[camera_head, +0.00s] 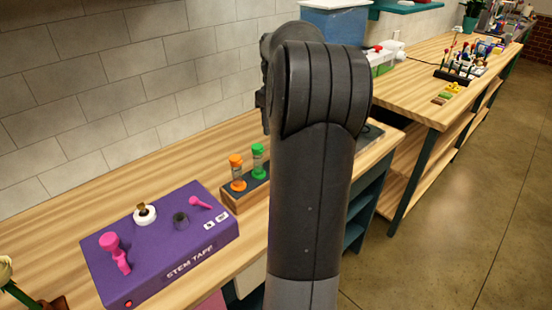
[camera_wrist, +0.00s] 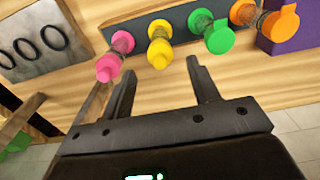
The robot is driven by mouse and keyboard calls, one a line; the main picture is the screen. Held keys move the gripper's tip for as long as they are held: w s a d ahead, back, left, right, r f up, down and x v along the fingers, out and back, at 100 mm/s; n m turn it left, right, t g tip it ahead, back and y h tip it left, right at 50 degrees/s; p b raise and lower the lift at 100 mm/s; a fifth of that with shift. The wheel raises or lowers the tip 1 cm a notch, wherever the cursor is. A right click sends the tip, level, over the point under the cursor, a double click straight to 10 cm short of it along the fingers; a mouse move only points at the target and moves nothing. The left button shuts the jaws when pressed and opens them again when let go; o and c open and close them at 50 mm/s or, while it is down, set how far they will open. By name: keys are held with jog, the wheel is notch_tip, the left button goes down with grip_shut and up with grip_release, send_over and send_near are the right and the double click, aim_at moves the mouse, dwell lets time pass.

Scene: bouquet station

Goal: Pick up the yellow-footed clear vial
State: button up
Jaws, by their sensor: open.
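The yellow-footed clear vial (camera_wrist: 160,53) stands in a dark rack (camera_wrist: 181,18) in the wrist view, between a pink vial (camera_wrist: 108,67) on its left and a green vial (camera_wrist: 219,38) on its right. Its yellow ends show; its clear body is mostly hidden between them. My gripper (camera_wrist: 160,68) is open and empty, its fingers pointing toward the yellow vial, with the fingertips to the left and right below it in the picture. Contact is not visible. In the head view my arm hides the yellow vial and the gripper.
An orange vial (camera_wrist: 282,22) sits at the rack's right end; it also shows in the head view (camera_head: 237,172). A purple box (camera_head: 165,245) with pink pieces stands at left. A grey panel with dark rings (camera_wrist: 40,47) lies left of the rack. Bare wood lies in front.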

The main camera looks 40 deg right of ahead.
jog(key=f, duration=0.8)
jog(key=shift+s+a, duration=0.1)
jog(key=shift+s, duration=0.2)
jog(key=shift+r, duration=0.1)
grip_shut()
dwell(0.3)
